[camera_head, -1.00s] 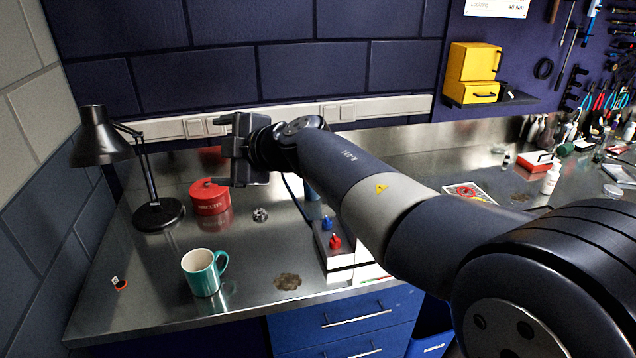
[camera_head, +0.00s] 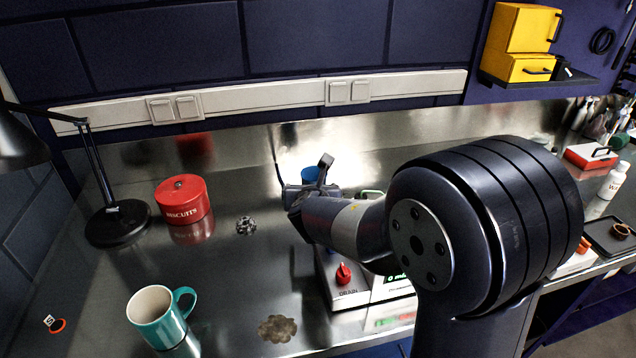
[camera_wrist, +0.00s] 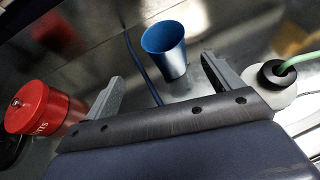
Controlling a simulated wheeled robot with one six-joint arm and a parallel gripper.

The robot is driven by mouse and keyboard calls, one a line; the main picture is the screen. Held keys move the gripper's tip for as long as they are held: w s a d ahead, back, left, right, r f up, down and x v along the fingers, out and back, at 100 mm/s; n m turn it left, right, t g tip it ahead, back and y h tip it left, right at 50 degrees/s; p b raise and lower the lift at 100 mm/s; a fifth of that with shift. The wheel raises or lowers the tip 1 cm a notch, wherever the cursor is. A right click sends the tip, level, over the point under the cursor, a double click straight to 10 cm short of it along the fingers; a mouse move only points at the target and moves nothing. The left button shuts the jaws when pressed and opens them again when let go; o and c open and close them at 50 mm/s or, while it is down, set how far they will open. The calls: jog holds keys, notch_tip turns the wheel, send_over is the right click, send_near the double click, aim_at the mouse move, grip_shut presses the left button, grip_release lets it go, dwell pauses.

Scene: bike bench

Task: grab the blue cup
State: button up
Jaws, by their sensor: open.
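The blue cup (camera_wrist: 164,50) stands on the steel bench in the wrist view, with its open top showing. It lies just ahead of my gripper (camera_wrist: 158,82), between the lines of the two spread fingers and a little beyond their tips. In the head view only part of the blue cup (camera_head: 310,174) shows behind my gripper (camera_head: 308,178), which hides the rest. My gripper is open and empty.
A red biscuit tin (camera_head: 183,200) stands left of my gripper. A teal mug (camera_head: 160,317) and a black lamp (camera_head: 118,222) are further left. A box with a red knob (camera_head: 343,274) sits under my arm. A cable (camera_wrist: 142,68) runs beside the cup.

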send_near(314, 177)
jog(key=shift+w+a+f, duration=0.3)
jog(key=shift+w+f, duration=0.25)
jog(key=shift+w, duration=0.15)
jog(key=shift+d+p+x, duration=0.2)
jog(key=shift+p+x, duration=0.25)
jog(key=shift+x, duration=2.15)
jog(key=shift+c, duration=0.4)
jog(key=c, duration=0.9)
jog(key=shift+r, duration=0.1)
jog(key=shift+c, duration=0.6)
jog(key=shift+r, duration=0.1)
